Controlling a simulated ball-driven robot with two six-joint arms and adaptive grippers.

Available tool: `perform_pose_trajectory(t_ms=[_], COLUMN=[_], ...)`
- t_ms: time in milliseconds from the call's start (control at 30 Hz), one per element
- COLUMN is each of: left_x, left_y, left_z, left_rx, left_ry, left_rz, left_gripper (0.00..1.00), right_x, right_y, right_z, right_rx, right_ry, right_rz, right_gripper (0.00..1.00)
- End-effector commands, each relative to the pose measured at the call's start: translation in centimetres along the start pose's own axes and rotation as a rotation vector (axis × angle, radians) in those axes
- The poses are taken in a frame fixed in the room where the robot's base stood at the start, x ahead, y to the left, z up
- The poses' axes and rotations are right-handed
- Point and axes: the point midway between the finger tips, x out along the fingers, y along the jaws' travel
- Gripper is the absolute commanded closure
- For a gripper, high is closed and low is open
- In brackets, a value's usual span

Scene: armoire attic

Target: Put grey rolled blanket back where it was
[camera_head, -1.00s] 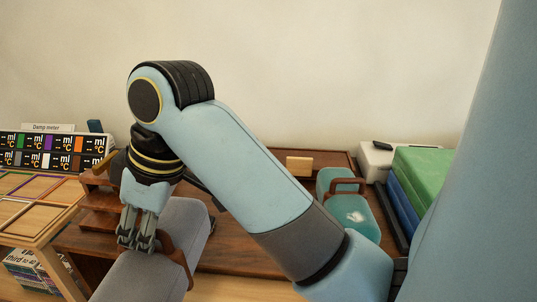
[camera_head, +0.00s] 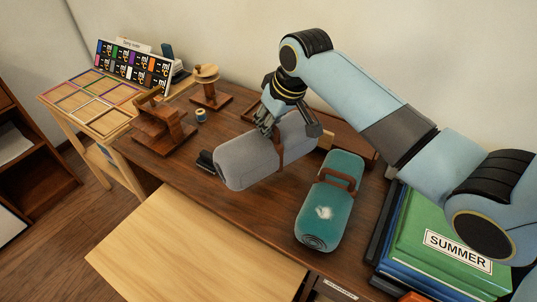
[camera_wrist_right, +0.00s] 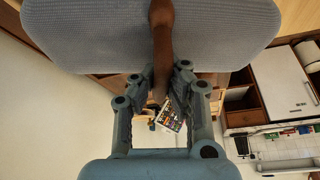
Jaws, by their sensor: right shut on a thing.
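The grey rolled blanket (camera_head: 248,163) has a brown strap with a handle (camera_head: 279,143). It lies lengthwise over the dark wooden desk (camera_head: 225,205), left of the teal rolled blanket (camera_head: 322,212). I cannot tell whether it touches the desktop. My right gripper (camera_head: 268,128) is at its far upper side, shut on the strap handle. In the right wrist view the grey blanket (camera_wrist_right: 90,35) fills the top, and its brown strap (camera_wrist_right: 162,45) runs down between the fingers (camera_wrist_right: 158,100). My left gripper is not in view.
A green box marked SUMMER (camera_head: 432,235) lies on a blue one at the right, under my right arm. A wooden stand (camera_head: 160,128), a small spool (camera_head: 201,115) and another stand (camera_head: 210,95) are at the left. A pale wooden panel (camera_head: 190,250) juts out in front.

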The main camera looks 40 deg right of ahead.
Motion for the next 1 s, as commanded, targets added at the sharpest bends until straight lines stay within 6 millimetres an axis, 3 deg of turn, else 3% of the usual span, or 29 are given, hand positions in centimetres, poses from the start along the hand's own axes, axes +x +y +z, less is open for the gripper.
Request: perform_pose_trajectory(t_ms=[100, 500, 800, 1000], left_x=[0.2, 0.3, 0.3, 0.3], left_y=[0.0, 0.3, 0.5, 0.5], left_z=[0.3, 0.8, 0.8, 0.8], left_rx=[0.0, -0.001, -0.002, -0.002], left_ry=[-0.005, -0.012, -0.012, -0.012], left_rz=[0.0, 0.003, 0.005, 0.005], left_gripper=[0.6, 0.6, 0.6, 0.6], right_x=[2.0, 6.3, 6.7, 6.7], right_y=[0.0, 0.0, 0.0, 0.0], right_z=[0.9, 2.7, 2.9, 3.0], right_rx=[0.001, -0.002, -0.003, -0.003], right_ry=[0.0, 0.001, 0.003, 0.0], right_rz=[-0.001, -0.001, 0.0, -0.001], right_gripper=[1.0, 1.0, 1.0, 0.7])
